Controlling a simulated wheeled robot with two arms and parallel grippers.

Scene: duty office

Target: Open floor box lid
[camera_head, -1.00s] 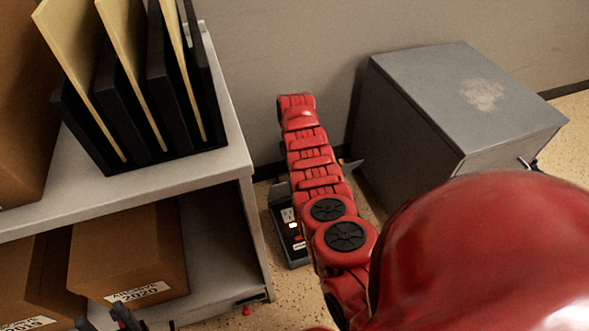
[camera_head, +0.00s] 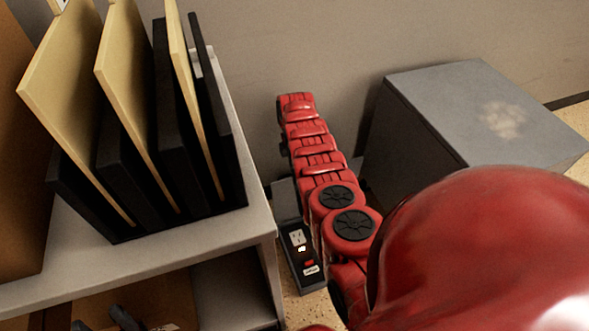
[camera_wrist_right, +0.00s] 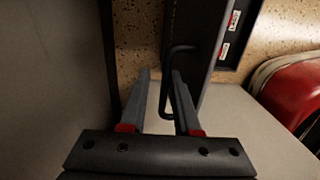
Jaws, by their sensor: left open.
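The floor box (camera_head: 303,255) lies on the floor between the shelf and the grey cabinet, partly behind my right arm. Its dark inside shows a socket, a small light and a red switch. In the right wrist view, the lid (camera_wrist_right: 209,65) stands raised, nearly edge-on, with the inside of the box (camera_wrist_right: 236,40) beyond it. A dark loop handle (camera_wrist_right: 167,75) is on its near side. My right gripper (camera_wrist_right: 160,80) is open, its fingers apart on either side of the handle's lower end; contact is unclear.
A shelf (camera_head: 258,222) with black and tan folders (camera_head: 180,125) stands left of the box. A grey cabinet (camera_head: 450,95) stands to the right, against the wall. My red right arm blocks much of the floor between them.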

